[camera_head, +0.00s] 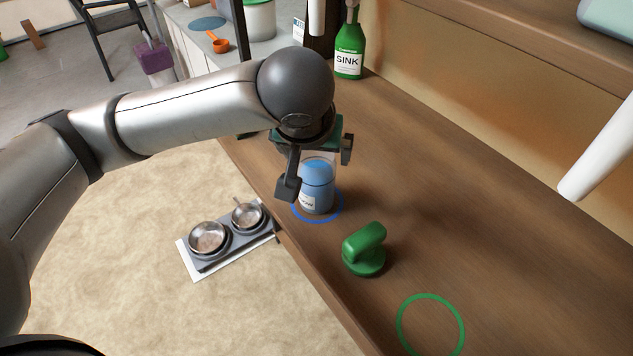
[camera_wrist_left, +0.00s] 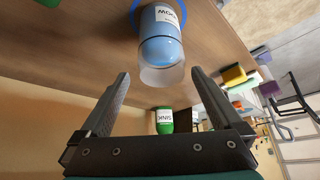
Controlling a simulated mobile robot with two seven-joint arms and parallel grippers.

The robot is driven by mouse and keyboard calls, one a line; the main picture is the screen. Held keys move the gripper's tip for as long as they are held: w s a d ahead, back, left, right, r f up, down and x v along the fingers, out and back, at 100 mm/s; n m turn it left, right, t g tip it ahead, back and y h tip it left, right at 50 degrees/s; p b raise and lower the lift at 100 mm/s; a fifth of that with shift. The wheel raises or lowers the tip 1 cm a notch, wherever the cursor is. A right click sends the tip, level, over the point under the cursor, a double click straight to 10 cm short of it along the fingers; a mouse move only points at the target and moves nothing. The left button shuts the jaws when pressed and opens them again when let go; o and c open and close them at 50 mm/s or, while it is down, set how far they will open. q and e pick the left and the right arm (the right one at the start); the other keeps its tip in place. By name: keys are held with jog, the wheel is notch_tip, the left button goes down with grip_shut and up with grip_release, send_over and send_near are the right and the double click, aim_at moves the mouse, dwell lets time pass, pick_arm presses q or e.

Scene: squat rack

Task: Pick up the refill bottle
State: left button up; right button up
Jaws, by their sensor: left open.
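A blue bottle (camera_head: 317,193) with a clear top and a white label stands upright on the wooden counter, inside a blue ring (camera_head: 339,212). My left gripper (camera_head: 317,170) is open at its top, with one finger on each side in the head view. In the left wrist view the bottle (camera_wrist_left: 161,38) is ahead of and between the open fingers (camera_wrist_left: 160,76), with no clear contact. A green bottle labelled SINK (camera_head: 348,55) stands farther back; it also shows in the left wrist view (camera_wrist_left: 165,121). My right gripper is not in view.
A green handled tool (camera_head: 364,249) stands on the counter in front of the blue bottle, near the edge. A shelf (camera_head: 540,25) overhangs the back.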

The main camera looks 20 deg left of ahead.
aim_at(317, 160)
pick_arm(q)
jog(key=b+x, duration=0.1)
jog(key=x, duration=0.4)
jog(key=shift+a, duration=0.1)
grip_shut()
dwell(0.7)
